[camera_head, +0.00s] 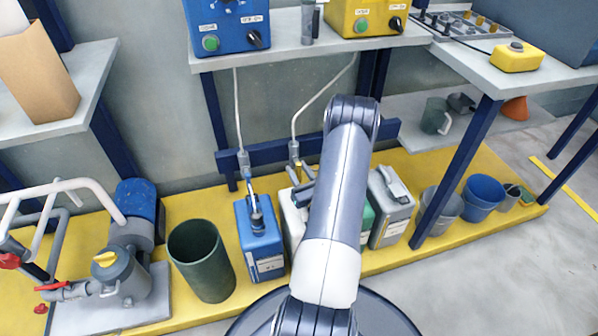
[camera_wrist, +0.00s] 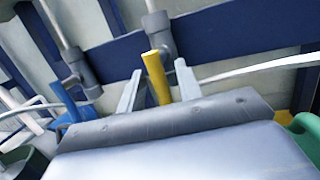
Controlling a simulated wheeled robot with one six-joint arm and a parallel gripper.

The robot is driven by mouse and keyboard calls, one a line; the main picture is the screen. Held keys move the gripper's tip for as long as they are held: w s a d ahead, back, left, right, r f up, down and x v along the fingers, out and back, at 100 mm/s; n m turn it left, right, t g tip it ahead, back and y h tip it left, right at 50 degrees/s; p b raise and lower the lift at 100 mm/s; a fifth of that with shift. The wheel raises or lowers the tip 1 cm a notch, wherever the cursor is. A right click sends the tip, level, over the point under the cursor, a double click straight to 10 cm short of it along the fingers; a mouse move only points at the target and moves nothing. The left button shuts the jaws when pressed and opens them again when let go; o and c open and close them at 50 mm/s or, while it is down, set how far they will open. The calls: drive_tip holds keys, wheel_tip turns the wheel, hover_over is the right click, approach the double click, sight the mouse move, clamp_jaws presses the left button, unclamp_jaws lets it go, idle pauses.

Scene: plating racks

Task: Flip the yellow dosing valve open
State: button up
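The yellow valve handle (camera_wrist: 155,76) stands between the two fingers of my gripper (camera_wrist: 157,88) in the wrist view. It is nearly upright and leans slightly left at its top. The fingers are apart, with gaps on both sides of the handle, so my gripper is open. The grey valve body (camera_wrist: 158,36) sits just behind the handle on a pipe; in the head view it shows (camera_head: 294,151) left of my arm.
A second valve with a blue handle (camera_wrist: 66,103) is to the left; below it stands a blue canister (camera_head: 259,238). A grey canister (camera_head: 391,208) is right of my arm. A dark green bin (camera_head: 201,260) stands left. A blue rail (camera_head: 262,153) runs behind the valves.

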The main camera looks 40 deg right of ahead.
drive_tip(key=p+v, duration=0.2)
drive_tip(key=v, duration=0.8)
drive_tip(key=shift+s+a+f, duration=0.1)
drive_tip(key=shift+s+a, duration=0.05)
drive_tip(key=shift+s, duration=0.2)
drive_tip(key=b+x, duration=0.2)
drive_tip(key=x, duration=0.8)
drive_tip(key=shift+w, duration=0.35)
drive_tip(key=shift+d, duration=0.2)
